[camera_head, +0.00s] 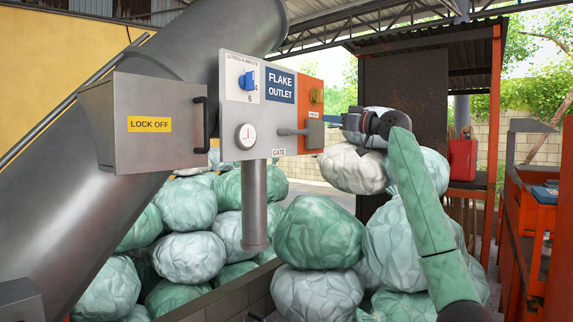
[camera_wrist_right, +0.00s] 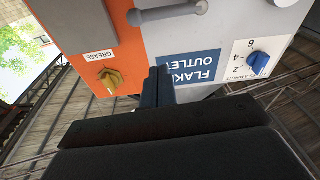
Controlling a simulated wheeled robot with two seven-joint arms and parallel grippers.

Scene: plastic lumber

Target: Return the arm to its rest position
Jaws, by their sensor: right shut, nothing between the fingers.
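My right arm rises from the lower right in the head view, with a green forearm (camera_head: 420,195) bent at the dark wrist. My right gripper (camera_head: 331,118) points left, close to the right edge of the control panel. It is shut and empty. In the right wrist view its dark fingers (camera_wrist_right: 158,86) are together, with the panel's orange and grey face beyond them. I cannot tell from these views whether the fingertips touch the panel. My left arm and gripper are not in view.
The flake outlet panel (camera_head: 232,128) has a blue knob (camera_head: 247,80), a yellow grease knob (camera_head: 316,96), a dial and a gate lever (camera_head: 295,131). A lock off box (camera_head: 155,145) stands left. Bulging bags (camera_head: 318,235) are piled below. A red can (camera_head: 463,158) sits right.

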